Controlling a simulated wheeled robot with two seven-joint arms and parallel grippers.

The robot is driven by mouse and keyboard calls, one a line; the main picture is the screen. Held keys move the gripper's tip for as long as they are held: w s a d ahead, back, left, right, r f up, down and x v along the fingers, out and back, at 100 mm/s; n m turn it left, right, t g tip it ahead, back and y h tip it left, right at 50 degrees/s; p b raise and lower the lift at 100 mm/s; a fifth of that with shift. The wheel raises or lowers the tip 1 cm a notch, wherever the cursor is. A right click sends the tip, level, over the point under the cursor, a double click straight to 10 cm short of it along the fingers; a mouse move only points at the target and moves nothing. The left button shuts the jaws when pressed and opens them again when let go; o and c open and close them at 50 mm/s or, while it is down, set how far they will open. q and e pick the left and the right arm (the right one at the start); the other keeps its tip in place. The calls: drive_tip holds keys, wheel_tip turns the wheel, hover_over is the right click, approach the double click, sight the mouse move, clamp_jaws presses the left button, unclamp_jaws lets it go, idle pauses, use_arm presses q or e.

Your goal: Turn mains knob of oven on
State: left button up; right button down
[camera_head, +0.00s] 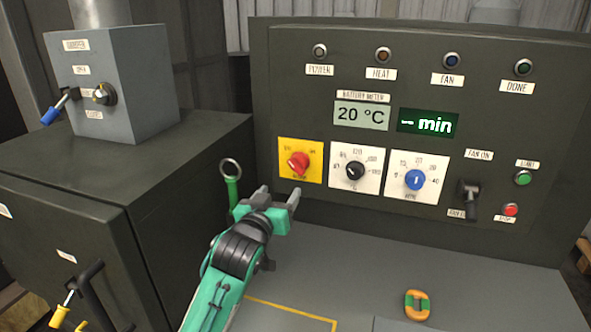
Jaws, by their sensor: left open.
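The oven's control panel (290,60) fills the right of the head view. The mains knob (298,163) is red on a yellow plate at the panel's lower left, its grip tilted. My left gripper (280,193) is open and empty, just below the red knob and apart from it in the picture. Its fingers point up toward the panel. A black temperature knob (354,170) and a blue timer knob (415,180) sit to the right on white plates. The display (362,114) reads 20 °C, and a green display (428,123) reads "-- min". My right gripper is not in view.
A green handle with a metal ring (231,178) stands close left of my left gripper. A grey box with a blue-tipped lever (130,80) is at upper left. A black fan lever (467,199) is at right. An orange-and-green object (417,305) lies on the grey surface.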

sight(295, 170)
use_arm(q)
drive_tip(key=p+x, duration=0.3)
drive_tip(key=x, duration=0.9)
drive_tip(key=shift+w+d+f, duration=0.15)
drive_tip(key=shift+w+d, duration=0.05)
drive_tip(key=shift+w, duration=0.45)
drive_tip(key=c, duration=1)
